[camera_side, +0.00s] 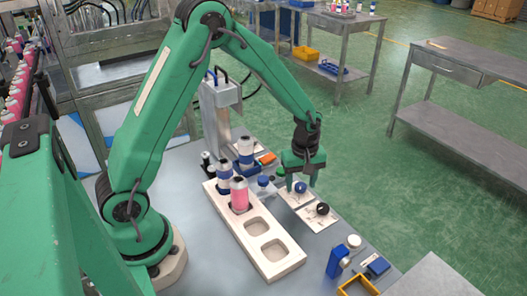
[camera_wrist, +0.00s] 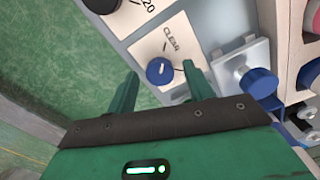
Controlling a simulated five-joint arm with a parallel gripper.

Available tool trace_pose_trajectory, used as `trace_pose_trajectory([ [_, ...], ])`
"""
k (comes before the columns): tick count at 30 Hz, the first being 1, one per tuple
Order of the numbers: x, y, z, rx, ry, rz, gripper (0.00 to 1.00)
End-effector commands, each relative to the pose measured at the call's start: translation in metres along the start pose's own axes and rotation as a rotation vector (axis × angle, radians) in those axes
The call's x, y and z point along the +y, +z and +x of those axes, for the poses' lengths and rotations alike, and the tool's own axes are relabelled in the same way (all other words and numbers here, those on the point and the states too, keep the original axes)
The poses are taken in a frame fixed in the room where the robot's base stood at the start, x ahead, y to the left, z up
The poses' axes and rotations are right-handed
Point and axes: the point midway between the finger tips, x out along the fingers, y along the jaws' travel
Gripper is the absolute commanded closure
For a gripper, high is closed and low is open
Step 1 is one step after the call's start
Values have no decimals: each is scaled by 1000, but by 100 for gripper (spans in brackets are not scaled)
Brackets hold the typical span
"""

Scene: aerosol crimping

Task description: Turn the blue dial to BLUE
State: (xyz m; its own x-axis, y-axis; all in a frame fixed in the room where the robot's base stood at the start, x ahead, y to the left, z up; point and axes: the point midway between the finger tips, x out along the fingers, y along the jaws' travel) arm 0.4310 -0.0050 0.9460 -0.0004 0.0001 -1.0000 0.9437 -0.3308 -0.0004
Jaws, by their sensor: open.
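The blue dial (camera_side: 300,188) sits on a pale label plate on the bench. It also shows in the wrist view (camera_wrist: 160,71), with the word CLEAR printed beside it and a small pale mark on its top. The word BLUE cannot be read in either view. My gripper (camera_side: 302,183) points down at the dial with its fingers apart. In the wrist view my gripper (camera_wrist: 160,72) has one fingertip on each side of the dial, with gaps showing between them. The fingers hold nothing.
A black dial (camera_side: 322,208) on another plate is close by, toward the front. A blue-topped fixture (camera_side: 263,181) stands just left of the gripper. A white tray (camera_side: 283,267) holds a pink can (camera_side: 239,197) and blue-and-white cans. Blue items (camera_side: 376,266) lie near the front edge.

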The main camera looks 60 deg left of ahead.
Motion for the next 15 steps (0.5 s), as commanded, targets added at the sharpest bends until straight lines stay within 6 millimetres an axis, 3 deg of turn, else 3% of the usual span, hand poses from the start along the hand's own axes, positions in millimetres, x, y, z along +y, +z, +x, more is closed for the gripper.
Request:
trace_pose_trajectory([
  [5, 0, 0, 0, 0, 0, 0, 48],
  [12, 0, 0, 0, 0, 0, 0, 91],
  [15, 0, 0, 0, 0, 0, 0, 93],
])
